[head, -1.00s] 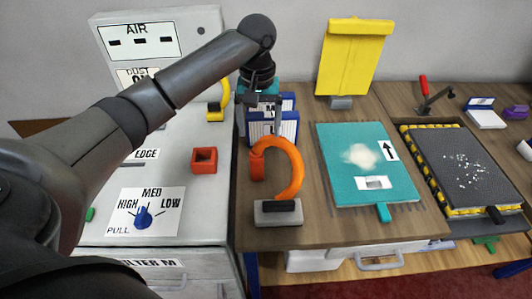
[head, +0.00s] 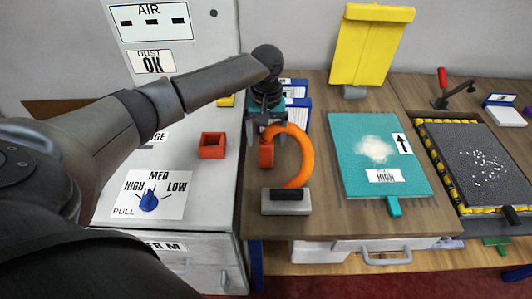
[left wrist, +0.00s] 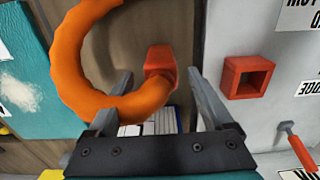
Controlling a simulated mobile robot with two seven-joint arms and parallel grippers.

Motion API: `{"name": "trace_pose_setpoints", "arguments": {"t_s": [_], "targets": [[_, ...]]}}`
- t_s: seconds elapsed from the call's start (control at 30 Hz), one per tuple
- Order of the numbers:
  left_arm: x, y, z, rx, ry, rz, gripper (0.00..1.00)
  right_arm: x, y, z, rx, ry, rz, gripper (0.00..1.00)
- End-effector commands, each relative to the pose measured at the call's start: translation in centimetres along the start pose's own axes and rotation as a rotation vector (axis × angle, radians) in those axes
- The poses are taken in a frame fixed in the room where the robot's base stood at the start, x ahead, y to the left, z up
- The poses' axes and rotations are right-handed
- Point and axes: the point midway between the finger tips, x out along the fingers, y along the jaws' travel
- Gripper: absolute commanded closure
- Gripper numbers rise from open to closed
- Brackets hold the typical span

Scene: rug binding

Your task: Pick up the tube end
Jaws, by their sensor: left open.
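The orange curved tube (head: 302,155) arches over the wooden worktop from a grey block with a black clamp (head: 287,200). Its red tube end (head: 266,155) hangs at the left side of the arch. My left gripper (head: 266,130) is open at the red end, its fingers pointing down at it. In the left wrist view the red end (left wrist: 160,62) lies between the spread fingers (left wrist: 161,80), with space on both sides. I cannot tell whether either finger touches it. The orange tube (left wrist: 68,62) curves around the left finger there. My right gripper is not in view.
A red square socket (head: 212,145) sits on the grey machine top to the left, near the dial (head: 149,199). A teal board (head: 355,150) lies right of the tube. Blue-and-white boxes (head: 298,117) stand behind it. A yellow board (head: 370,50) stands farther back.

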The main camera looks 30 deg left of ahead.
Motion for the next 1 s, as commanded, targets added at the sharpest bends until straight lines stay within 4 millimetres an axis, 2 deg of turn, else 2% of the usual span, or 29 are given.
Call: {"name": "trace_pose_setpoints", "arguments": {"t_s": [0.03,0.2,0.5,1.0], "targets": [[1.1,-0.2,0.2,-0.001,-0.002,-0.003,0.15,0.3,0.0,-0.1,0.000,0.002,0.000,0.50],[3.1,-0.2,0.2,-0.001,0.000,-0.001,0.15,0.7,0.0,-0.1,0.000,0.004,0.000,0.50],[3.4,-0.1,0.2,0.000,0.002,0.000,0.16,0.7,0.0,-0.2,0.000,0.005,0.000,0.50],[3.3,-0.1,0.1,-0.001,0.002,0.000,0.72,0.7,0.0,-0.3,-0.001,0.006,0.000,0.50]]}}
